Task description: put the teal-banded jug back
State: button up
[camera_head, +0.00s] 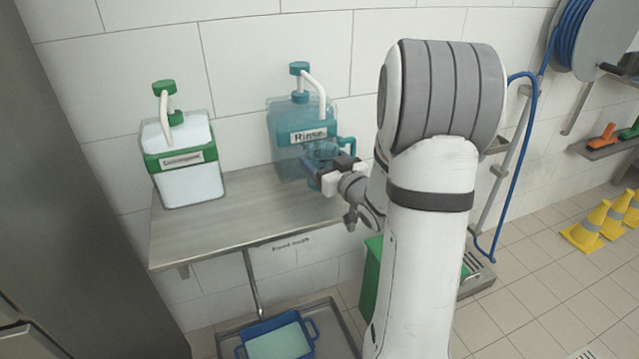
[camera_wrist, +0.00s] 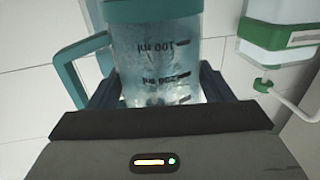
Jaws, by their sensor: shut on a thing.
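The teal-banded jug (camera_wrist: 158,62) is clear, with a teal band, a teal handle and volume marks. My gripper (camera_wrist: 157,88) is shut around its body, one finger on each side. The wrist picture is upside down, so the band is at the jug's lower end. In the head view the jug (camera_head: 321,153) is in front of the teal "Rinse" dispenser (camera_head: 300,135), partly hidden by my gripper (camera_head: 332,170). It looks about upright. I cannot tell whether it touches the metal shelf (camera_head: 235,225) or what it holds.
A green-banded dispenser (camera_head: 186,180) stands on the shelf's left; it also shows in the wrist view (camera_wrist: 280,40). The shelf between is clear. Below are a blue tub (camera_head: 240,349) and a green bin (camera_head: 371,275). Yellow cones (camera_head: 588,228) and a hose reel (camera_head: 590,35) are right.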

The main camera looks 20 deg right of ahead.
jog(key=shift+s+f+b, duration=0.1)
jog(key=shift+f+b, duration=0.2)
jog(key=shift+f, duration=2.4)
jog(key=shift+f, duration=0.2)
jog(key=o, duration=1.1)
jog(key=shift+r, duration=0.1)
jog(key=shift+r, duration=0.25)
jog(key=s+b, duration=0.2)
jog(key=s, duration=0.1)
jog(key=s+d+b, duration=0.1)
jog(key=s+b, duration=0.1)
jog(key=s, duration=0.1)
jog(key=s+b, duration=0.3)
jog(key=shift+s+d+f, duration=0.1)
jog(key=shift+d+f, duration=0.25)
jog(key=shift+f, duration=0.05)
